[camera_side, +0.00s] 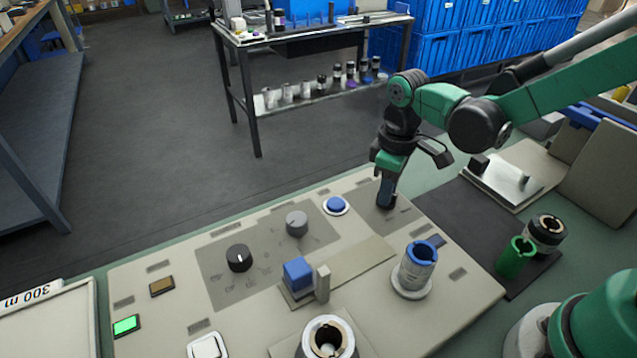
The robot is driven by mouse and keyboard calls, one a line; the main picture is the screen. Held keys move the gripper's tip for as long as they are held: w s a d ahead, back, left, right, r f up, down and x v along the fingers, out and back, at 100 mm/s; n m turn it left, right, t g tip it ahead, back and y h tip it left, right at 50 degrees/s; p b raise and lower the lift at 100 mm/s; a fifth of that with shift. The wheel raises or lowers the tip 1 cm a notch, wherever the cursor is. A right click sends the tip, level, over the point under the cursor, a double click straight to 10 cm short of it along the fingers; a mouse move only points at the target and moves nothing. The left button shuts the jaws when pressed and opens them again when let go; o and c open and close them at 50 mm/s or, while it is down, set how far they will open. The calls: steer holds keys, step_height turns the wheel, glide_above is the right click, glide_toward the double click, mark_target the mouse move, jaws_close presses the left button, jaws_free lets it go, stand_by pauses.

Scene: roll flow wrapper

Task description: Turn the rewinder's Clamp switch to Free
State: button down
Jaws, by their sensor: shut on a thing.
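The control panel (155,270) fills the lower middle of the side view. My gripper (387,196) comes down from above onto the panel's far right part. It is shut on a small dark switch knob (387,204), which sits on a grey label plate (404,216). The fingers cover most of the knob, so its pointer is hidden. The lettering there is too small to read, so I cannot tell which setting it is at.
Left of my gripper are a round blue button (337,204), a grey knob (297,222) and a black knob (239,258). A blue block (298,274) and a blue-topped cylinder (417,267) stand nearer. A green cup (515,257) stands right, on a dark mat (470,222).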

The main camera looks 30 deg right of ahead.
steer(key=c, duration=0.8)
jaws_free()
steer(key=shift+r, duration=2.85)
steer(key=shift+s+d+r, duration=0.1)
steer(key=shift+s+r, duration=0.1)
steer(key=shift+r, duration=0.05)
steer(key=shift+s+d+r+m+t, duration=0.5)
steer(key=shift+s+m+t, duration=0.4)
steer(key=shift+m+t, duration=0.25)
steer(key=shift+s+d+r+m+t, duration=0.5)
steer(key=shift+s+m+t, duration=0.45)
steer(key=shift+t, duration=0.3)
steer(key=shift+s+d+r+m+t, duration=0.4)
steer(key=shift+s+r+m+t, duration=0.2)
steer(key=shift+s+m+t, duration=0.5)
